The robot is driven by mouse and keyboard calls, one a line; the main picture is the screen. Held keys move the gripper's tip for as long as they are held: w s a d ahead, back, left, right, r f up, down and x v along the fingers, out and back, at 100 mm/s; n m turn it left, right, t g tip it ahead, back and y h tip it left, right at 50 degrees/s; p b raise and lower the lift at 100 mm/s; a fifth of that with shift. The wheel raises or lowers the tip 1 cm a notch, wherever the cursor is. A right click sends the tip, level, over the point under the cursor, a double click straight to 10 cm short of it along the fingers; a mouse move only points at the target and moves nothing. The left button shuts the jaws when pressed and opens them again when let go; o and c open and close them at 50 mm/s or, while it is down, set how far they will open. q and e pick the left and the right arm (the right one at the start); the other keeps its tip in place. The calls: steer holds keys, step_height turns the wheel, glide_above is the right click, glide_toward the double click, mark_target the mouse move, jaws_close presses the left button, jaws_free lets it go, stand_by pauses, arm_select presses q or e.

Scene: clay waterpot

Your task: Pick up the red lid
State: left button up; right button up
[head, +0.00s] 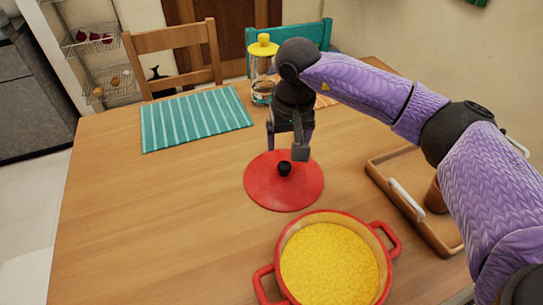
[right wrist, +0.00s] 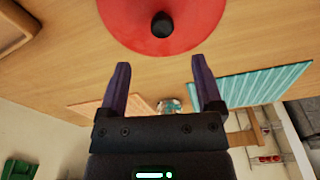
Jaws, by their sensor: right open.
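The red lid (head: 268,193) is a flat round disc with a black knob (head: 284,168) on top. It lies on the wooden table behind the red pot. My right gripper (head: 286,150) is above the far part of the lid, pointing down, open and empty. In the right wrist view the lid (right wrist: 120,15) and its knob (right wrist: 162,24) show at the top, beyond the two spread fingertips (right wrist: 158,65). The knob is not between the fingers. My left gripper is not in view.
The red pot (head: 262,285) with yellow contents stands in front of the lid. A wooden tray (head: 440,240) with a white handle and a brown pot is at the right. A teal striped mat (head: 195,120) and a yellow-topped jar (head: 262,65) are at the back. The table's left side is clear.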

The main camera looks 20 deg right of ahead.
mark_target(285, 165)
steer(key=f+b, duration=0.1)
steer(key=f, duration=0.2)
steer(key=f+b, duration=0.2)
steer(key=f, duration=0.1)
steer(key=w+f+b, duration=0.1)
steer(key=f, duration=0.2)
steer(key=shift+f+b, duration=0.2)
steer(key=shift+b, duration=0.15)
steer(key=shift+f, duration=0.25)
steer(key=shift+r, duration=0.2)
steer(key=shift+c, duration=1.3)
steer(key=c, duration=0.7)
jaws_close()
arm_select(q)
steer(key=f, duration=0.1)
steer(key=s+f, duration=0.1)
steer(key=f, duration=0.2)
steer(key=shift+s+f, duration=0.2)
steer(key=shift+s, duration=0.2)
